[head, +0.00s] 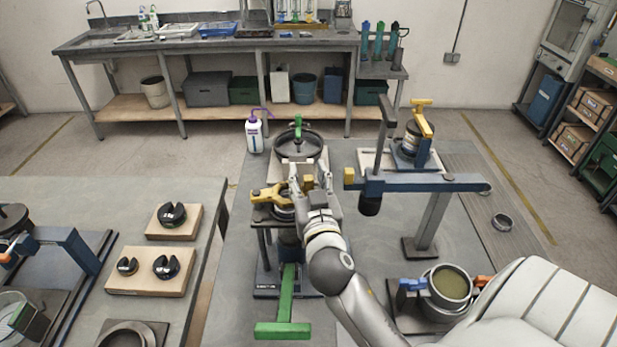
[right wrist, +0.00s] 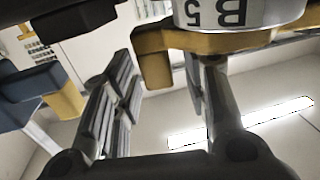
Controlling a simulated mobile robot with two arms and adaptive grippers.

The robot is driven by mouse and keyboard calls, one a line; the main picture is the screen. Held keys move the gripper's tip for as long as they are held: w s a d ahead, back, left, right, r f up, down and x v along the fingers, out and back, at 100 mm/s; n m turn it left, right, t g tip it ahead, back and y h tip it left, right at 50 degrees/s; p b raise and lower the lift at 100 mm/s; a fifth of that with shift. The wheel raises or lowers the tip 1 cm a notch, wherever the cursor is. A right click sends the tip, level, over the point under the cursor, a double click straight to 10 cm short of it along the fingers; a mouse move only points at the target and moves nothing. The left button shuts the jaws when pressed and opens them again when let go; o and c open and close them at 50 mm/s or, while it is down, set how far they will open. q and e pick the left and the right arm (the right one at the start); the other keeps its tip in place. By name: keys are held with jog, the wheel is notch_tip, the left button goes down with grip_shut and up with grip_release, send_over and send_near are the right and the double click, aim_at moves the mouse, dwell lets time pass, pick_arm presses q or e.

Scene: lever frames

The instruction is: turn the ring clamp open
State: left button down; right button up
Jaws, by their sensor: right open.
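The yellow ring clamp (head: 265,193) sits on a dark stand near the middle of the head view, around a small round vessel. In the right wrist view the yellow clamp (right wrist: 235,41) runs under a white cylinder (right wrist: 240,12) marked "B5", and a yellow tab hangs down from it. My right gripper (head: 309,180) is at the right side of the clamp, partly hiding it. Its fingers (right wrist: 165,95) are open, with the tab showing between them in the picture; I cannot tell whether they touch it. My left gripper is not in view.
A blue beam (head: 420,183) with yellow end stands close on the right. A green lever (head: 284,330) lies in front. A dark round pan (head: 318,141) is behind. Another vessel with blue and orange handles (head: 449,286) stands front right. The tabletop (head: 375,240) between is clear.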

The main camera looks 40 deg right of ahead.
jog(key=shift+s+a, duration=0.1)
jog(key=shift+s, duration=0.1)
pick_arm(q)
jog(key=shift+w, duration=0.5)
pick_arm(e)
jog(key=v, duration=0.7)
jog(key=shift+c, duration=0.2)
